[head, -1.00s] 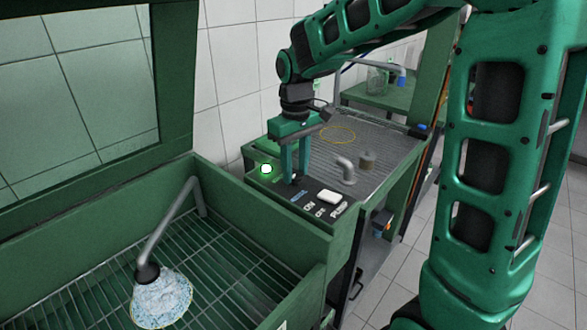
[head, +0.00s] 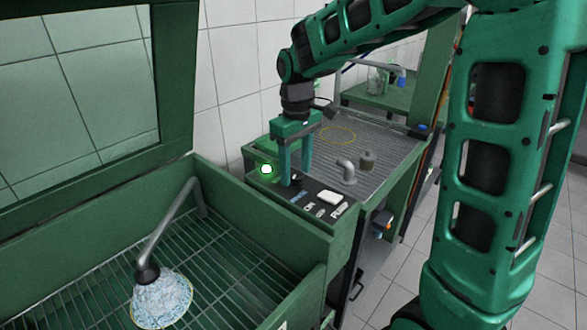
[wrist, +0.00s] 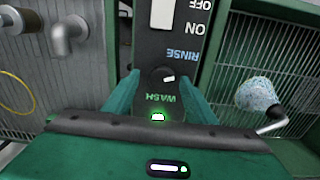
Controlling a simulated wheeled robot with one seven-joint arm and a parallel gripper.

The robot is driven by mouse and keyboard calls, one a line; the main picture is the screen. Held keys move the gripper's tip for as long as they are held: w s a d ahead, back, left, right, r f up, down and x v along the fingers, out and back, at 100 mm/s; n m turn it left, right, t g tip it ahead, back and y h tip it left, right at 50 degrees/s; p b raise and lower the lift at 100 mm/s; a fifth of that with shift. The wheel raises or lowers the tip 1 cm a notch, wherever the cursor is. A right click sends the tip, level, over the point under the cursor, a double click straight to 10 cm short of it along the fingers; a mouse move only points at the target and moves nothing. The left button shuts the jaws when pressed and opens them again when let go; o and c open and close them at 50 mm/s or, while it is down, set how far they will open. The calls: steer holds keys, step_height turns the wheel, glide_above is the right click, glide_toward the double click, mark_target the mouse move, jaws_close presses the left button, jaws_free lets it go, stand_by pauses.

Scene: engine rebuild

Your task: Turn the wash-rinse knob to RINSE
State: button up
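The wash-rinse knob (wrist: 158,76) is a dark round dial on the black control panel in the wrist view. Its short white mark (wrist: 169,78) points toward the picture's right. The blue RINSE label (wrist: 182,55) is above and to the right of the knob; the green WASH label (wrist: 160,99) is below it, near a lit green lamp (wrist: 158,117). My gripper (wrist: 161,79) is open, with one finger on each side of the knob and visible gaps. In the head view my gripper (head: 296,182) points down at the panel, its fingers hiding the knob.
A white rocker switch (head: 329,198) with ON and OFF labels sits beside the knob. A grey bent pipe (head: 346,171) and a small cylinder (head: 367,160) stand on the ribbed top behind. A basin with a grate and a spout (head: 170,228) is at the left.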

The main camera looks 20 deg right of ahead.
mark_target(296, 174)
steer(key=shift+r, duration=0.1)
step_height(296, 174, up, 10)
steer(key=shift+r, duration=0.25)
stand_by(0.4)
steer(key=s+d+f+m, duration=0.3)
steer(key=s+d, duration=0.4)
steer(key=s, duration=0.1)
steer(key=s+d+f+m, duration=0.2)
steer(key=s+d+m, duration=0.2)
steer(key=s+d, duration=0.3)
steer(key=s+d+f+m, duration=0.1)
steer(key=s+f+m, duration=0.1)
steer(key=s, duration=0.5)
steer(key=s+d+f+m, duration=0.1)
steer(key=s+f+m, duration=0.1)
steer(key=s+f, duration=0.2)
steer(key=s, duration=0.3)
steer(key=shift+d+f+m, duration=0.25)
steer(key=shift+d+m, duration=0.05)
steer(key=shift+d, duration=0.05)
